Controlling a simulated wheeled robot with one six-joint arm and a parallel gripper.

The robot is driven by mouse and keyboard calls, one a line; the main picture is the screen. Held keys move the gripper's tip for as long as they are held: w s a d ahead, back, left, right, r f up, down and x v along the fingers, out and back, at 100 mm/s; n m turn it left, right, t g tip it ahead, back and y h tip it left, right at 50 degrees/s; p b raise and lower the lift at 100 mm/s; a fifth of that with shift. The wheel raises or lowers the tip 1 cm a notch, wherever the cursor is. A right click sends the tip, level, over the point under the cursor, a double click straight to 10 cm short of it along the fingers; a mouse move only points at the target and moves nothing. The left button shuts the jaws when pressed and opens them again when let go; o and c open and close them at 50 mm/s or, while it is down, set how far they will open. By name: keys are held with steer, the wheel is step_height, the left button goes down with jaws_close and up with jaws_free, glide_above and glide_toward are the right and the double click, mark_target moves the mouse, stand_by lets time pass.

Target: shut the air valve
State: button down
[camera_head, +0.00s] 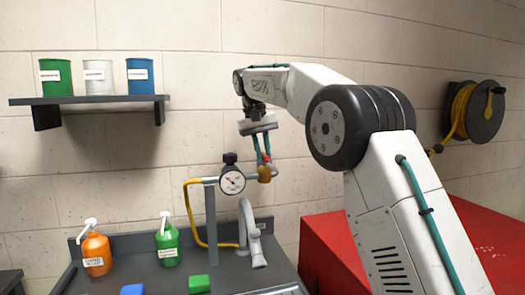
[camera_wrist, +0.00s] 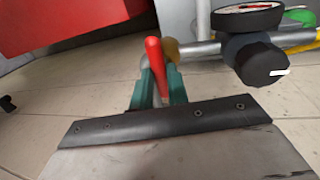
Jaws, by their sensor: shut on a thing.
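The air valve has a brass body (camera_head: 264,174) on a grey pipe, right of a round gauge (camera_head: 232,181). Its red lever (camera_wrist: 154,60) shows in the wrist view, running from beside the brass body (camera_wrist: 172,50) in between my fingers. In the wrist view the lever appears to stand across the pipe. My gripper (camera_head: 265,160), with teal fingers, reaches down from above and is shut on the red lever. The fingers hide part of the lever, and its exact angle is hard to tell in the head view.
A black regulator knob (camera_wrist: 262,65) sits beside the gauge. A grey tap (camera_head: 250,230), an orange bottle (camera_head: 96,252) and a green bottle (camera_head: 168,243) stand on the counter below. A shelf (camera_head: 90,100) with cans is at upper left; a red cabinet (camera_head: 330,240) is at right.

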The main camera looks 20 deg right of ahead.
stand_by(0.4)
steer(key=c, duration=1.4)
jaws_free()
steer(key=shift+o, duration=0.2)
step_height(320, 180, up, 8)
steer(key=a, duration=0.1)
steer(key=shift+a+f, duration=0.15)
steer(key=shift+a, duration=0.15)
